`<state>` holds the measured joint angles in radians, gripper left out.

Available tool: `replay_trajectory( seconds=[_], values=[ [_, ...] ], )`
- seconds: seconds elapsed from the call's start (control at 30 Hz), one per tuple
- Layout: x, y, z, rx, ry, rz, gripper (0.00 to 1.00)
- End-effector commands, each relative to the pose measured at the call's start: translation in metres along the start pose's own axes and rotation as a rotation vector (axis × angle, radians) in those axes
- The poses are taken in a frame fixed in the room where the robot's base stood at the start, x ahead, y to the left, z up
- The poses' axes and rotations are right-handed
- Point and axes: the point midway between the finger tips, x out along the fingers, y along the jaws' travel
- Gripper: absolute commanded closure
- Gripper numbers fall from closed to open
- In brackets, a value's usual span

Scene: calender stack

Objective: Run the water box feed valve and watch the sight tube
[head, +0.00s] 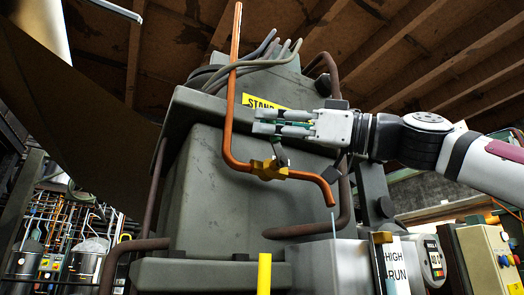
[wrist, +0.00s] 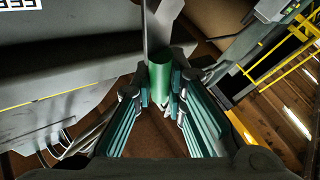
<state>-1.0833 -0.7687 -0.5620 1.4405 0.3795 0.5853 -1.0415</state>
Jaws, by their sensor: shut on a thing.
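A copper pipe (head: 231,110) runs down the front of the grey machine and bends right through a brass valve (head: 268,169) to a downturned outlet. The valve's lever (head: 279,156) rises from the brass body to my gripper (head: 257,121). In the wrist view, the fingers are shut on the lever's green grip (wrist: 160,83), which is partly hidden between them. An upright tube with a brass cap (head: 382,238) stands beside the HIGH and RUN label plate (head: 397,268) and seems to be the sight tube. I cannot make out its water level. No flow is visible at the outlet.
A pale grey box (head: 335,262) stands below the outlet. A yellow post (head: 264,272) rises in front. A yellow sign (head: 262,102) is partly hidden behind my gripper. A dark pipe loop (head: 347,205) bends close below my wrist. A control box (head: 487,262) stands at right.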

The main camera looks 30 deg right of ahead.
Motion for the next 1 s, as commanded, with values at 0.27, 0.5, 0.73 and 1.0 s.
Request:
replay_trajectory(
  seconds=[0.27,0.5,0.73,1.0],
  values=[
    [-0.009,0.009,0.003,0.137,0.109,0.093,1.0],
    [-0.013,0.016,0.002,0.221,0.174,0.148,1.0],
    [-0.015,0.02,0.0,0.261,0.204,0.175,1.0],
    [-0.016,0.021,-0.001,0.273,0.213,0.182,1.0]
  ],
)
